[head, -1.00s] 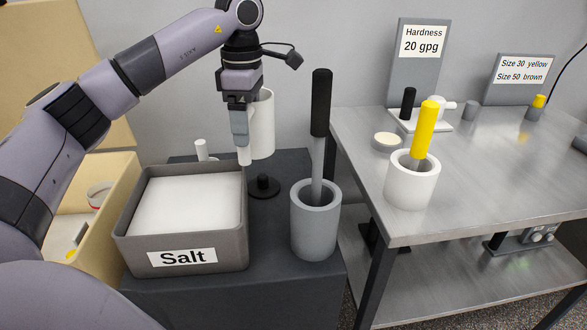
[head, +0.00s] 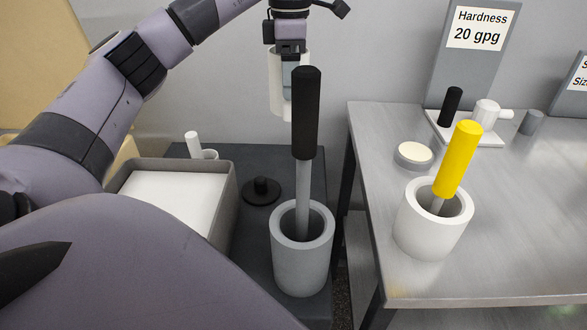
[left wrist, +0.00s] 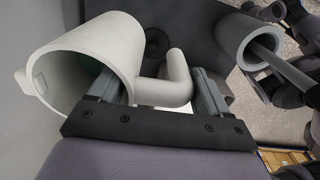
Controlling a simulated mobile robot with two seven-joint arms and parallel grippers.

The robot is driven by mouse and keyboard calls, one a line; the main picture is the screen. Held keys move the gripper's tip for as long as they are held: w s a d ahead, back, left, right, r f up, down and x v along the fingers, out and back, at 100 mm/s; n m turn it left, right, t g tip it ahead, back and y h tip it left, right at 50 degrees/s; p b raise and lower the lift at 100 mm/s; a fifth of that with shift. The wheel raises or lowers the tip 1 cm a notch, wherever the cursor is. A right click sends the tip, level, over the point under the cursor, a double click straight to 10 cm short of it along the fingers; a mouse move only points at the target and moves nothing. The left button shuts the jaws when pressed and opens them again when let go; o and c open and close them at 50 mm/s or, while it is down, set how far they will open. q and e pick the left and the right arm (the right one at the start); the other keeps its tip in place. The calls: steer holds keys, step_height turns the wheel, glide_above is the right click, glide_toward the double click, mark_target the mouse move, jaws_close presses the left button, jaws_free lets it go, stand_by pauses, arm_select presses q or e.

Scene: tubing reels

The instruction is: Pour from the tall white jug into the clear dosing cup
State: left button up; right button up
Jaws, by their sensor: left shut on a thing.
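The tall white jug (head: 275,82) is held up by its handle in my left gripper (head: 290,98), above the back of the dark bench. The gripper partly hides it in the head view. In the left wrist view the jug (left wrist: 85,55) shows its open mouth at the left, and its handle (left wrist: 178,78) lies between the two fingers. I cannot make out a clear dosing cup in the current views. My right gripper is not in view.
A grey holder (head: 302,262) with a black-handled tool (head: 306,112) stands in front of the jug. A salt bin (head: 228,190), a black knobbed disc (head: 262,192) and a small white item (head: 194,145) are nearby. The metal table (head: 510,240) bears a white holder (head: 428,235) with a yellow-handled tool (head: 457,158).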

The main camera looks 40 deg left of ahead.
arm_select(q)
steer(key=shift+s, duration=0.1)
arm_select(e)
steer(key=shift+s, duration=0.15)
arm_select(q)
steer(key=shift+f, duration=0.25)
step_height(320, 180, down, 19)
steer(key=b, duration=0.2)
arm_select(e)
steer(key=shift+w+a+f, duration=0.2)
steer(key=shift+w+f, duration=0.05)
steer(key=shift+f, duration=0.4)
arm_select(q)
steer(key=shift+f, duration=0.15)
steer(key=o, duration=1.5)
steer(key=shift+f, duration=0.1)
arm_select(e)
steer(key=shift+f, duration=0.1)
